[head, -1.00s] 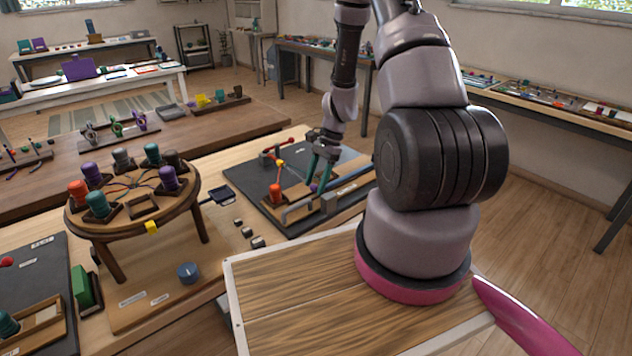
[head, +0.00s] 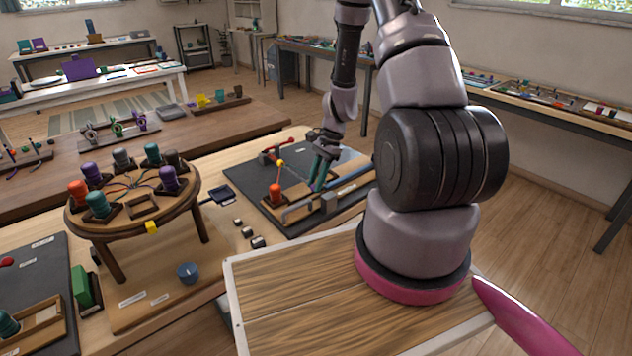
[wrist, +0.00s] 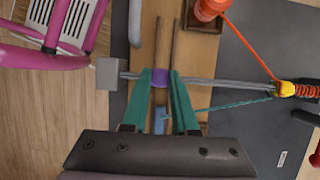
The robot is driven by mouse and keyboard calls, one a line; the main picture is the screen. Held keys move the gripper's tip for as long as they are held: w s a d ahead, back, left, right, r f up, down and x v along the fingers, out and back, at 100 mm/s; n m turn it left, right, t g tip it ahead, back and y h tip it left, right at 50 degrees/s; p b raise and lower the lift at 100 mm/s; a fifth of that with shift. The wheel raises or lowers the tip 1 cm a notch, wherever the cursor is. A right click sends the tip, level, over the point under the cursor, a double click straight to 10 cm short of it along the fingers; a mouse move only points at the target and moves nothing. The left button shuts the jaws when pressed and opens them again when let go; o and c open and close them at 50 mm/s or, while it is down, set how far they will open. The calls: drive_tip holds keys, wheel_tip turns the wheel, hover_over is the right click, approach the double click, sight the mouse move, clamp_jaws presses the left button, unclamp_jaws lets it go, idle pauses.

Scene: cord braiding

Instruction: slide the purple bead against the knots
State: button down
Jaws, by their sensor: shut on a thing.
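The purple bead (wrist: 160,78) sits on the grey cords (wrist: 215,82) in the wrist view. My gripper (wrist: 161,82) has its green fingers shut on the bead from both sides. The grey cords run from a grey block (wrist: 108,73) at left to the yellow piece (wrist: 285,88) at right, with the orange-red knots (wrist: 308,91) just beyond it. The bead is well apart from the knots. In the head view my gripper (head: 317,183) is low over the dark board (head: 262,208), and I cannot make out the bead there.
An orange bobbin (wrist: 208,9) with a taut orange cord stands close to the gripper. A teal cord (wrist: 225,105) runs to the yellow piece. A round stand (head: 135,196) with several bobbins stands left of the board in the head view.

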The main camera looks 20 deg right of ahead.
idle(0.8)
drive_tip(key=w+a, duration=0.1)
drive_tip(key=w, duration=0.2)
drive_tip(key=w+a, duration=0.1)
drive_tip(key=w, duration=0.3)
drive_tip(key=w+a, duration=0.1)
drive_tip(key=w, duration=0.2)
drive_tip(key=shift+w+a, duration=0.25)
drive_tip(key=shift+w, duration=0.15)
drive_tip(key=c, duration=0.7)
unclamp_jaws()
drive_tip(key=shift+o, duration=0.2)
drive_tip(key=v, duration=1)
drive_tip(key=shift+r, duration=0.4)
